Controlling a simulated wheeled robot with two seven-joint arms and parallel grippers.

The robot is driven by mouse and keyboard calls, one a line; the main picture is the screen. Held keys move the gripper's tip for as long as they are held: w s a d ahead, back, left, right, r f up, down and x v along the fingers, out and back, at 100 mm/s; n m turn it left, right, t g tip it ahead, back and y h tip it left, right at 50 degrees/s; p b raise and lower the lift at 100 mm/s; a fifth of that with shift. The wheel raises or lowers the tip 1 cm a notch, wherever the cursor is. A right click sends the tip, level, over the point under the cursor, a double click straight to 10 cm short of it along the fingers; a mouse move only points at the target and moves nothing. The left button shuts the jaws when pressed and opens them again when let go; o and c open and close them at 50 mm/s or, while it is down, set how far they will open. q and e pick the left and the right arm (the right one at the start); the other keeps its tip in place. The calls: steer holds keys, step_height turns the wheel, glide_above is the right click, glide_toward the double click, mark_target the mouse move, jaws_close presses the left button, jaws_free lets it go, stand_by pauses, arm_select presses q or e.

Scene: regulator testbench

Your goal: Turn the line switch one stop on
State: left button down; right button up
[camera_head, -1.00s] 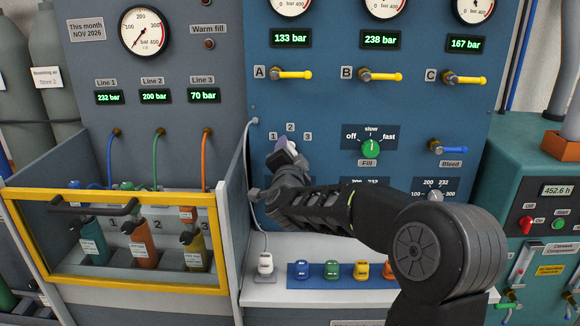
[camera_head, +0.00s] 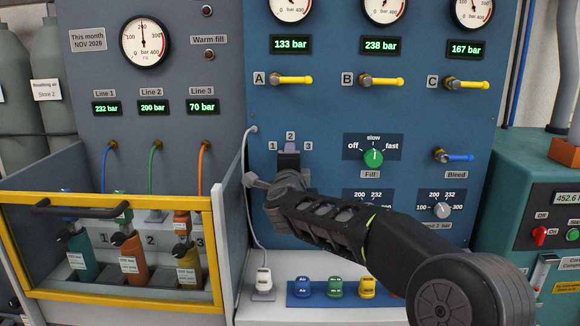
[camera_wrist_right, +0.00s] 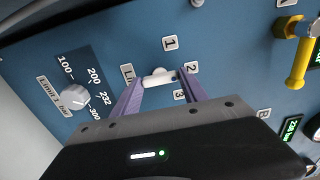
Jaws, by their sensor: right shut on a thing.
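The line switch (camera_wrist_right: 158,78) is a small white bar knob on the blue panel, with labels 1, 2 and 3 beside it in the right wrist view. The dark mark on its end points roughly toward 2. My right gripper (camera_wrist_right: 158,92) is shut on the knob, one purple finger on each side. In the head view my right gripper (camera_head: 290,150) stands upright just below label 2 and hides the switch. My left gripper is not in view.
The green fill knob (camera_head: 374,158) is to the right, pointing up toward slow. Limit knobs (camera_head: 442,210) sit lower, partly behind my arm. A white cable (camera_head: 248,210) runs down beside my gripper. The round gauge (camera_head: 145,41) at upper left reads about 200.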

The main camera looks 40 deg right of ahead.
stand_by(0.3)
steer(key=o, duration=1.4)
steer(key=v, duration=0.7)
steer(key=shift+s+a, duration=0.25)
steer(key=shift+s, duration=0.05)
steer(key=shift+f, duration=0.1)
